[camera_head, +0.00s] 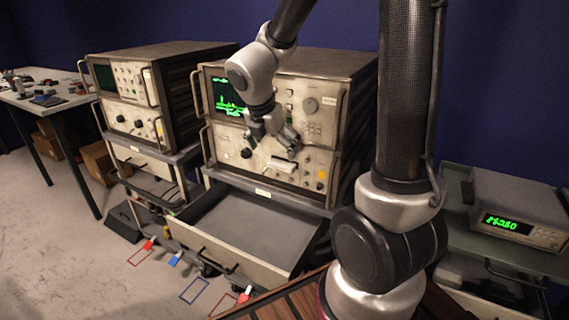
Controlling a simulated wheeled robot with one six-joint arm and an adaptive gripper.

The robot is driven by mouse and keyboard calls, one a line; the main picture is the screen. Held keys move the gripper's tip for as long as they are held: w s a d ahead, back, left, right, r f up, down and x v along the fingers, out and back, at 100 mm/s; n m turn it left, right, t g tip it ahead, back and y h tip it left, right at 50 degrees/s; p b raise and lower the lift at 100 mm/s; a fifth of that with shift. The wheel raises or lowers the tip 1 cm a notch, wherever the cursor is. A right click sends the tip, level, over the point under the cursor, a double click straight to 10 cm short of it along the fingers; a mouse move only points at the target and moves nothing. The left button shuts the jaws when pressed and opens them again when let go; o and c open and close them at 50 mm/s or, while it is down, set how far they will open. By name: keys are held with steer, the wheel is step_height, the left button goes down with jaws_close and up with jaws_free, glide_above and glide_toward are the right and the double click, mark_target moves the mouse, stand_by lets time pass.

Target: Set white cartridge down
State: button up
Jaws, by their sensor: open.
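My gripper (273,147) is open, with its fingers spread in front of the lower front panel of the right-hand instrument (225,142). A small white block (283,165), likely the white cartridge, shows at that panel just below the fingers. It looks apart from the fingers, and I see nothing held between them. I cannot tell whether the block sits in a slot or stands in front of the panel. Below the instrument, an open drawer (250,226) with a grey, empty floor sticks out towards me.
Red (149,243) and blue (175,258) tagged pieces lie on the floor near coloured outlines (194,291). A second instrument stack (127,92) stands left, and a cluttered table (45,98) is beyond it. A meter (515,213) sits on the right-hand cart.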

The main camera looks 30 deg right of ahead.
mark_target(280, 165)
steer(key=x, duration=0.6)
steer(key=shift+w+f, duration=0.1)
steer(key=shift+f, duration=0.1)
steer(key=c, duration=1.2)
steer(key=shift+r, duration=0.15)
steer(key=s+a, duration=0.9)
steer(key=a, duration=0.4)
steer(key=s+a, duration=0.8)
steer(key=a, duration=0.5)
steer(key=w+d+f+m+g, duration=0.1)
steer(key=w+d+f+m, duration=0.1)
steer(key=w+d+f, duration=0.75)
steer(key=w+f, duration=0.1)
steer(key=f, duration=0.1)
steer(key=w+f+n, duration=0.1)
steer(key=w+f, duration=0.1)
steer(key=f, duration=0.1)
steer(key=w+f+n, duration=0.1)
steer(key=f, duration=0.2)
steer(key=shift+w+f+t, duration=0.1)
steer(key=shift+w+t, duration=0.2)
steer(key=shift+t, duration=0.1)
steer(key=shift+f, duration=2.35)
